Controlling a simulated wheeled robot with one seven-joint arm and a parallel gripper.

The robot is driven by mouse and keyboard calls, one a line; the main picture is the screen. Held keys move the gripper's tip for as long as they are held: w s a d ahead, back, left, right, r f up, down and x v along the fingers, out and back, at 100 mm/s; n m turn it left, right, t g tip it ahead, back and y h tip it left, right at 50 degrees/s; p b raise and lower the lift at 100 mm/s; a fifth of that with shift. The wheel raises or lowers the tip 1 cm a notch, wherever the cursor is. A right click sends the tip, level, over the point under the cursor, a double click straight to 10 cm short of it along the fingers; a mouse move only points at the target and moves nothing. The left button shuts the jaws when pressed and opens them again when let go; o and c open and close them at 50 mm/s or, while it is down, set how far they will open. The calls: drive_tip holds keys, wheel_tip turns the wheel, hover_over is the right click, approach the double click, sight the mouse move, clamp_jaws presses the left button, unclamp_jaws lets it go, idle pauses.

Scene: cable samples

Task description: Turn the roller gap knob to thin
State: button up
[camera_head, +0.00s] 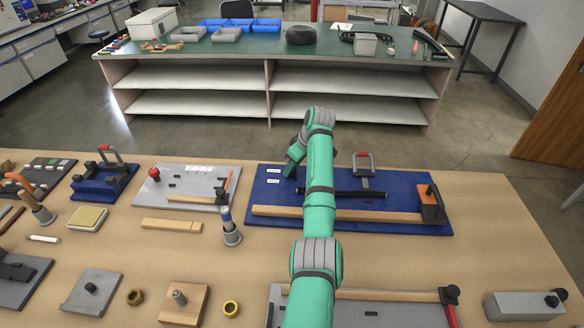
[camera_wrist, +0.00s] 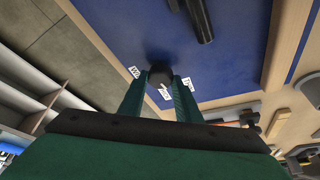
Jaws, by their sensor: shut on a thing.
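My gripper (camera_head: 291,167) reaches down to the left part of the blue board (camera_head: 400,188) on the near table. In the wrist view, the green fingers of my gripper (camera_wrist: 160,84) are shut on a small black knob (camera_wrist: 159,74), one finger on each side. White labels stand around the knob: one to the left (camera_wrist: 134,72), one to the right (camera_wrist: 188,84) and one just below (camera_wrist: 165,93). Their words are too small to read, and I cannot tell which way the knob points. In the head view my gripper hides the knob.
The blue board also carries a dark roller bar (camera_head: 345,194), a red-handled clamp (camera_head: 363,165), a wooden strip (camera_head: 300,213) and an orange-black block (camera_head: 432,203). A grey board (camera_head: 190,178) lies to its left. A blue-topped tool in a cup (camera_head: 231,232) stands close by.

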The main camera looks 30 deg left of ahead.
drive_tip(key=shift+w+r+n+g, duration=0.15)
drive_tip(key=shift+n+g, duration=0.45)
drive_tip(key=shift+n, duration=1.1)
drive_tip(key=o, duration=1.1)
drive_tip(key=shift+c, duration=0.2)
drive_tip(key=v, duration=1)
drive_tip(key=shift+r, duration=0.25)
drive_tip(key=shift+w+d, duration=0.1)
drive_tip(key=shift+w, duration=0.05)
drive_tip(key=shift+d, duration=0.1)
